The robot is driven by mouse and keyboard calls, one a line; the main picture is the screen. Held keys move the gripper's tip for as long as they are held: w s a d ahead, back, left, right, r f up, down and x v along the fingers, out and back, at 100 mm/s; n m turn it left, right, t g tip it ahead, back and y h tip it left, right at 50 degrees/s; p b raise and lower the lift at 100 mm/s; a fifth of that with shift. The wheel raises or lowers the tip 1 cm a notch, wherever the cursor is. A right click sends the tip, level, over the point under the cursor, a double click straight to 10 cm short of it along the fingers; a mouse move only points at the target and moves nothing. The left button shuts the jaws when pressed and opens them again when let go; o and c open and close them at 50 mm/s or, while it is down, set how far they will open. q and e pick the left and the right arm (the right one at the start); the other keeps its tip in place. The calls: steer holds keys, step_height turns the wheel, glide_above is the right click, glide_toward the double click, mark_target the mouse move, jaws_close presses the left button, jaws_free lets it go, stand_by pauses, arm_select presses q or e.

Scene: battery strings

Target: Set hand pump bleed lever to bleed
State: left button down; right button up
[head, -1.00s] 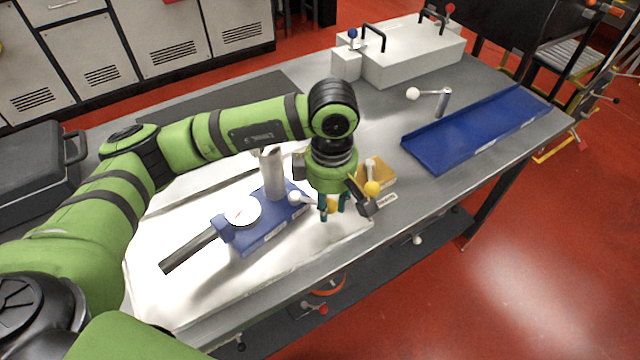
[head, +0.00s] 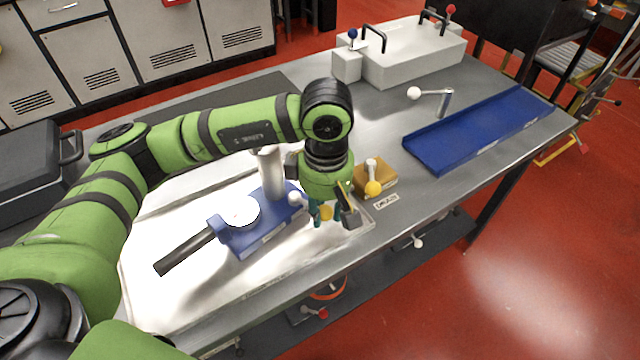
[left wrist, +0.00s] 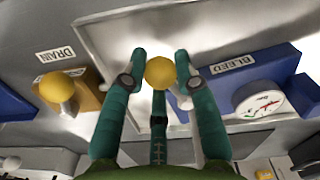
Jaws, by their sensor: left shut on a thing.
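The hand pump's blue base (head: 262,238) stands on the white tray, with a grey cylinder (head: 271,172), a round gauge (head: 240,211) and a black handle (head: 185,252). In the left wrist view, the BLEED label (left wrist: 234,65) is on the blue base, near the gauge (left wrist: 259,103). My left gripper (head: 325,213) is beside the base's right end, shut on a yellow ball knob (left wrist: 160,72), which also shows in the head view (head: 326,212). I take it as the bleed lever's knob; its stem is mostly hidden. My right gripper is out of view.
A yellow block (head: 385,180) with another yellow knob (head: 373,188) and a DRAIN label (head: 386,202) stands close on the right. A white ball (head: 295,198) sits near the base's right end. A blue tray (head: 480,130) and a pale box (head: 415,60) are farther back.

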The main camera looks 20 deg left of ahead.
arm_select(q)
steer(key=shift+s+a+f+m+b, duration=0.1)
steer(key=shift+s+a+m+b, duration=0.05)
steer(key=shift+s+m+b, duration=0.3)
steer(key=shift+s+a+f+m+b, duration=0.15)
steer(key=shift+s+m+b, duration=0.15)
steer(key=shift+m, duration=0.15)
steer(key=shift+r, duration=0.1)
steer(key=shift+s+a+m+b, duration=0.4)
steer(key=shift+s+m+b, duration=0.2)
steer(key=shift+m+b, duration=0.55)
steer(key=shift+s, duration=0.1)
steer(key=shift+m, duration=0.25)
